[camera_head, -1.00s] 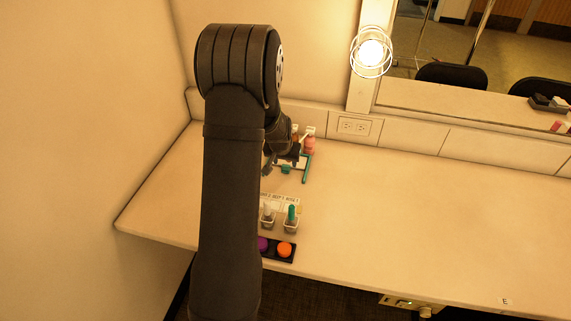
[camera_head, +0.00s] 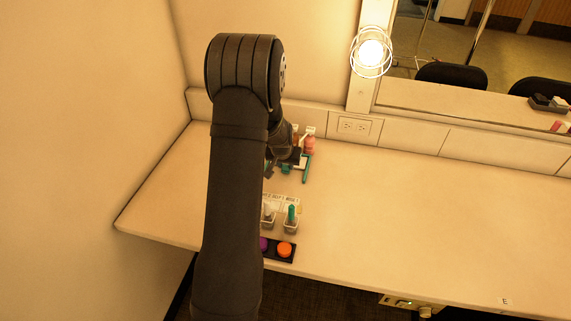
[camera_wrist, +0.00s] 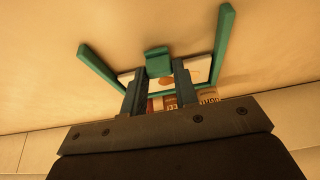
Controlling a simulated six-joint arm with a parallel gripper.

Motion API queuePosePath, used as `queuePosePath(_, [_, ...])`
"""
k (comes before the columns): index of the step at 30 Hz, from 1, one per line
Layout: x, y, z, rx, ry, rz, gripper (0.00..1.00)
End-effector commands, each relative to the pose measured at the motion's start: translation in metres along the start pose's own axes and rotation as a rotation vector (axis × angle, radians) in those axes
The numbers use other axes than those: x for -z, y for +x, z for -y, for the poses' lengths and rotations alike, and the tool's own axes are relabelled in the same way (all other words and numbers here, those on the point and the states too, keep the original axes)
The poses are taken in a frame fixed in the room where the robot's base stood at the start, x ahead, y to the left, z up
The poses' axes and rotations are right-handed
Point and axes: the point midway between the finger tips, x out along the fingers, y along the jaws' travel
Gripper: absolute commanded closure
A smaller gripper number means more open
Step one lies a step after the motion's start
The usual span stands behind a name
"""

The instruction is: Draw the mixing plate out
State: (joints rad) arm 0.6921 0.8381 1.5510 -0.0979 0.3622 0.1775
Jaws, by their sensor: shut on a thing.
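The mixing plate (camera_wrist: 198,76) is white with an orange smear, seen in part in the wrist view behind my fingers. A teal grip block (camera_wrist: 158,62) stands at its edge; in the head view the block (camera_head: 286,169) shows below my wrist. My gripper (camera_wrist: 159,78) is shut on this block, one finger on each side. The plate lies within a teal frame (camera_wrist: 224,42) with a rail on each side; the right rail (camera_head: 306,170) also shows in the head view. My fingers hide part of the plate, and my wrist covers most of it in the head view.
In front are clear cups (camera_head: 291,223), one with a green item, a label card, and a black tray with an orange pot (camera_head: 284,250). The counter to the right (camera_head: 430,215) is clear.

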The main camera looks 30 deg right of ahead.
Motion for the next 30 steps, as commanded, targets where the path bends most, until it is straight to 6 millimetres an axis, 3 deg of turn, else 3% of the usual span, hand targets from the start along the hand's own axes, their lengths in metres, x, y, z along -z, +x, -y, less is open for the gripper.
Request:
queuePosePath(4, [-0.01,-0.005,0.0,0.0,0.0,0.001,1.0])
queuePosePath(15, [-0.061,-0.025,0.0,-0.001,0.0,0.002,1.0])
queuePosePath(25, [-0.063,-0.026,0.0,-0.001,0.0,0.0,1.0])
queuePosePath(26, [-0.063,-0.026,0.0,-0.001,0.0,0.0,0.69])
queuePosePath(28, [-0.063,-0.026,0.0,-0.001,0.0,0.0,0.55])
queuePosePath(30, [-0.063,-0.026,0.0,-0.001,0.0,0.0,0.51])
